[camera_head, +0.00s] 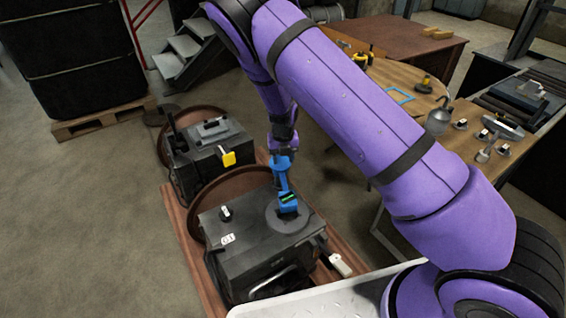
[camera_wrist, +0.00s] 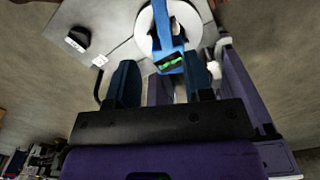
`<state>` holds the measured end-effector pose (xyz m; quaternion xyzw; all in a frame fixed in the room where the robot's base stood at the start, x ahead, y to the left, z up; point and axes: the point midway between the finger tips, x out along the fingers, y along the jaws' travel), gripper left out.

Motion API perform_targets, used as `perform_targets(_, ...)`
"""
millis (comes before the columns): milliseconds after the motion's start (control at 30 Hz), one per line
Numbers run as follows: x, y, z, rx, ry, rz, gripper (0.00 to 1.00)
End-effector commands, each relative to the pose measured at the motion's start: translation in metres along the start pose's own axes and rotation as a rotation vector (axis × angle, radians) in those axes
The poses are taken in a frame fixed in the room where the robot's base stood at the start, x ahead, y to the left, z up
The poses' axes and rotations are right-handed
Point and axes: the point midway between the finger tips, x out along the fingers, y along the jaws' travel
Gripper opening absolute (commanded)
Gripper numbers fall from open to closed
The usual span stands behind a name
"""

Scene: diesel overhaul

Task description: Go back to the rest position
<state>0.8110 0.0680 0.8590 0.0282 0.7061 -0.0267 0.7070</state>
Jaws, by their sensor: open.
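My gripper (camera_head: 283,152) is above the front dark grey engine box (camera_head: 242,246) in the head view. In the wrist view my gripper (camera_wrist: 161,66) has its two dark blue fingers spread apart. A blue tool (camera_head: 286,203) with a green display stands on the round grey disc on top of the box, just below my gripper. In the wrist view the blue tool (camera_wrist: 168,42) shows between and beyond the fingertips. Nothing is seen clamped; whether a finger touches the tool I cannot tell.
A second dark box (camera_head: 207,160) with a yellow tag stands behind the first. A wooden table (camera_head: 400,78) with tools is at the right, beside my arm. A black container (camera_head: 80,55) on a pallet stands far left. The floor at left is clear.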

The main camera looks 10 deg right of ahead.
Motion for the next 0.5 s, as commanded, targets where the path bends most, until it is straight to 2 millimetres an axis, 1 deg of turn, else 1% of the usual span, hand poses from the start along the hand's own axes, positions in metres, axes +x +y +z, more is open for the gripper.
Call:
perform_targets(400,-0.0001,-0.0001,0.0000,0.000,0.000,-0.001,0.47)
perform_targets(500,-0.0040,-0.0003,0.0000,-0.011,0.000,0.005,0.47)
